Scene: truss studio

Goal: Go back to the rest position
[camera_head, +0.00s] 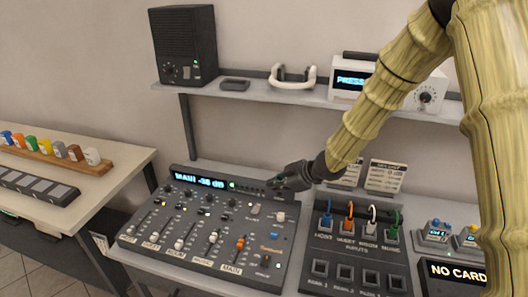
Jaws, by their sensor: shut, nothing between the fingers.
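My gripper (290,179) is dark and shut, with nothing visible in it. It is at the end of my bamboo-like arm, which comes in from the upper right. It is over the back right part of the grey mixing console (150,226), near the right end of the lit display (200,180). I cannot tell whether the fingertips touch the console. The gripper hides a small part of the console's back edge.
A patch panel (350,262) with colored cables stands right of the console. A "NO CARD" device (455,274) is at the lower right. Above, a shelf (255,97) holds a black speaker (184,45), headphones (292,78) and a white device (350,78).

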